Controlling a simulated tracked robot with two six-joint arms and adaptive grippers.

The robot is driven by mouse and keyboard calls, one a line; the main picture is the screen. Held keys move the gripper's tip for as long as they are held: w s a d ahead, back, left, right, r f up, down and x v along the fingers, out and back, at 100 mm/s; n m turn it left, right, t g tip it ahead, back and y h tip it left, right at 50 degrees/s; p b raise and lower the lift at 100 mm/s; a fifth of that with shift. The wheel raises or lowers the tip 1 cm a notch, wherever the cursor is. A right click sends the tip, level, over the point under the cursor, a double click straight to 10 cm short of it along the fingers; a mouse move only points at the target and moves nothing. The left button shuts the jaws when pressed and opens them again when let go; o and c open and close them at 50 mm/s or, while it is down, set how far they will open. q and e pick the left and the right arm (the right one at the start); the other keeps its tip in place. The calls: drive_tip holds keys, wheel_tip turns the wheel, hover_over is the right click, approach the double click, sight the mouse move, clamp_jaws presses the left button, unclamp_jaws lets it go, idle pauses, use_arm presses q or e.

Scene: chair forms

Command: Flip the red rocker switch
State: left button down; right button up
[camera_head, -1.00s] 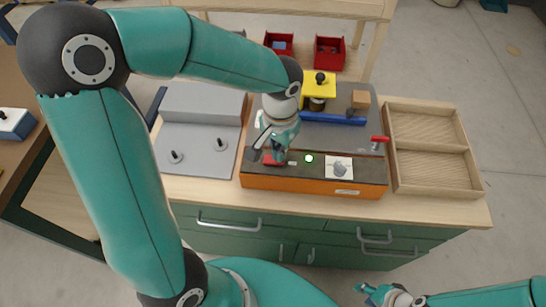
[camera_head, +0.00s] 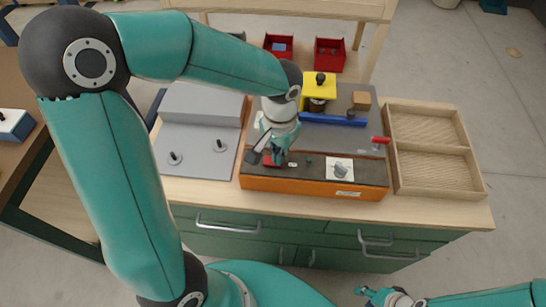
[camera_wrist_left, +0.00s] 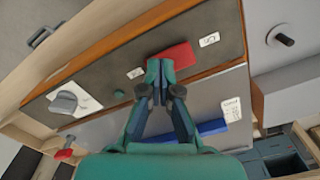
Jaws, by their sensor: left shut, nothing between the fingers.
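The red rocker switch (camera_head: 267,161) sits on the left part of the dark top of an orange-fronted panel (camera_head: 315,188). In the left wrist view the red rocker (camera_wrist_left: 182,55) lies right at my fingertips, between two small white labels. My left gripper (camera_head: 276,161) is shut and empty, pointing down at the rocker and covering part of it. In the left wrist view the gripper (camera_wrist_left: 160,68) overlaps the rocker's near edge; whether it presses on it I cannot tell. The rocker's tilt is unclear.
Beside the rocker are a dark green lamp (camera_head: 309,160) and a grey knob (camera_head: 341,170). A red lever (camera_head: 380,140), blue bar (camera_head: 333,119) and yellow block (camera_head: 318,88) stand behind. An empty wooden tray (camera_head: 392,160) is at right, a grey fixture (camera_head: 195,165) at left.

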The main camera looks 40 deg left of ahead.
use_arm(q)
drive_tip(key=shift+r+p, duration=2.4)
drive_tip(key=shift+r, duration=1.05)
use_arm(e)
wheel_tip(320, 180, up, 5)
use_arm(q)
drive_tip(key=shift+f, duration=0.1)
